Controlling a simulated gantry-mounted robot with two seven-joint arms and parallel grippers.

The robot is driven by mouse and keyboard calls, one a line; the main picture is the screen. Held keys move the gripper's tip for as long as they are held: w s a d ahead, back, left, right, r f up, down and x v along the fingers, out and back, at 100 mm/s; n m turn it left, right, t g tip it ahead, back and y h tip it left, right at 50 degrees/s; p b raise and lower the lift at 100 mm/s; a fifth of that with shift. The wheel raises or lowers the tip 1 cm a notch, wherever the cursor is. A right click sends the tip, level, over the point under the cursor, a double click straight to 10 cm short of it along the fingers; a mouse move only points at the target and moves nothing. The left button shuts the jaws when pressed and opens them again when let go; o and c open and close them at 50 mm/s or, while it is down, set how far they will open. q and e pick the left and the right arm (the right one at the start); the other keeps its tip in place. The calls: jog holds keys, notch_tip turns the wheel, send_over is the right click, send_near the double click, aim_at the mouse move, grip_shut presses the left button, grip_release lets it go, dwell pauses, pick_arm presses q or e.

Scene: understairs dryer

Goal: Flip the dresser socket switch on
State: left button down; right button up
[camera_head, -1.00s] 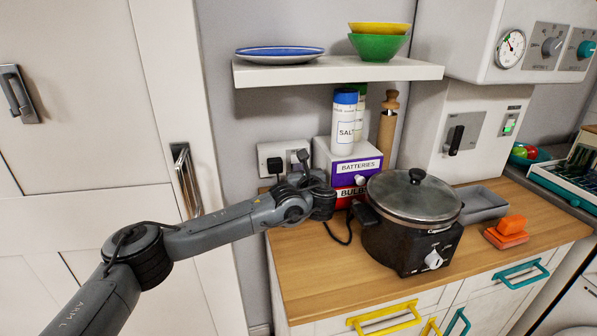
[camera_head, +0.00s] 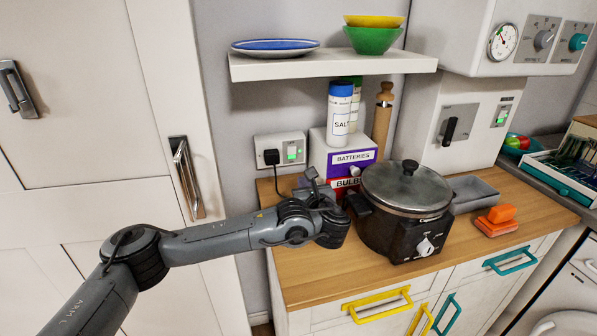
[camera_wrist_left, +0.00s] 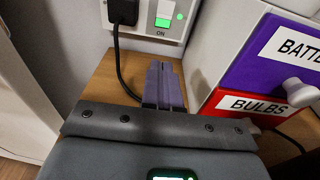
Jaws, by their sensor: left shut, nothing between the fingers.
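The dresser socket (camera_head: 281,152) is a white plate low on the wall behind the worktop. A black plug (camera_head: 271,157) sits in its left side, and its switch (camera_head: 292,151) on the right shows green. My left gripper (camera_wrist_left: 164,78) is shut and empty, below and apart from the socket. In the head view its fingers are largely hidden by my wrist. My right gripper is not in view.
The purple batteries drawer (camera_head: 350,161) and red bulbs drawer (camera_head: 345,186) stand right of the socket. A slow cooker (camera_head: 408,225) is on the wooden worktop, right of my wrist. The plug's black cable hangs near the gripper. A shelf (camera_head: 330,65) is above.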

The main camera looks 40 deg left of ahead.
pick_arm(q)
jog(key=d, duration=0.1)
jog(key=s+d, duration=0.2)
jog(key=shift+s+f, duration=0.15)
jog(key=shift+f, duration=0.1)
dwell(0.4)
